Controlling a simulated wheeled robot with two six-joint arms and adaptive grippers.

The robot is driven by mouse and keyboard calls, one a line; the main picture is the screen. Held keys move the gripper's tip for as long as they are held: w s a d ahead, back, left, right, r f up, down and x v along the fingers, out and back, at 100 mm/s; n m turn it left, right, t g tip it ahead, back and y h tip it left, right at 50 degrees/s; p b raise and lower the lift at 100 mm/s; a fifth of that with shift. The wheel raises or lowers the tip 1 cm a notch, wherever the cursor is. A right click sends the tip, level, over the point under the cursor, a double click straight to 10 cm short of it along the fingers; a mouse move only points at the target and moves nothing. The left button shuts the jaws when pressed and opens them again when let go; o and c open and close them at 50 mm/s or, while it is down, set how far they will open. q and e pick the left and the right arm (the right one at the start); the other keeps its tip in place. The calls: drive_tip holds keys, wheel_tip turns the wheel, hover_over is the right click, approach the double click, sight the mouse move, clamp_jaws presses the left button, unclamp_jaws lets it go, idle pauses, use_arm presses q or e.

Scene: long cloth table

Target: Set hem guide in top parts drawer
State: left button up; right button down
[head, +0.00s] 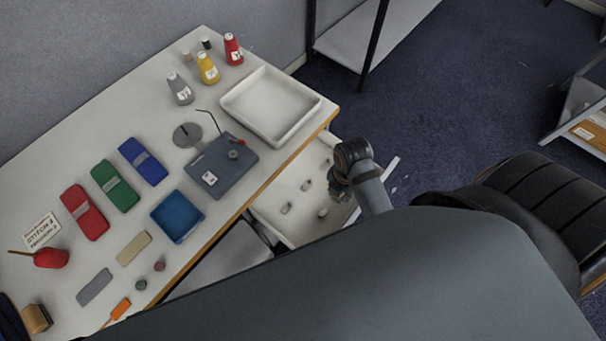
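The top drawer (268,208) is pulled out from the table's front edge, with several small grey pieces inside. My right gripper (340,191) is over the right part of the drawer, near its front. Its fingers are small, dark and partly hidden by my arm, so I cannot tell whether they are open or hold anything. I cannot single out the hem guide; a flat tan strip (133,248) and a flat grey strip (94,287) lie on the table. My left gripper is not clearly in view.
A white tray (318,104) stands above the drawer, beside a grey plate device (212,184). A blue tray (160,229), coloured cases (115,185), thread cones (207,68) and a red pincushion (51,257) occupy the table. My grey arm hides the lower right.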

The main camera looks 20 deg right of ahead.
drive_tip(key=shift+s, duration=0.1)
drive_tip(key=w+d+f, duration=0.2)
drive_tip(key=d+f, duration=0.1)
drive_tip(key=w+d+f, duration=0.3)
drive_tip(key=d, duration=0.1)
drive_tip(key=w+d+f+p, duration=0.1)
drive_tip(key=w+d+f, duration=0.2)
drive_tip(key=d, duration=0.1)
drive_tip(key=shift+f, duration=0.15)
drive_tip(key=shift+w+d+f, duration=0.1)
drive_tip(key=shift+f, duration=0.85)
drive_tip(key=shift+w+d+f, duration=0.1)
drive_tip(key=shift+f, duration=0.85)
use_arm(q)
drive_tip(key=shift+s+a+r, duration=0.1)
drive_tip(key=shift+s+r, duration=0.25)
drive_tip(key=shift+s, duration=0.2)
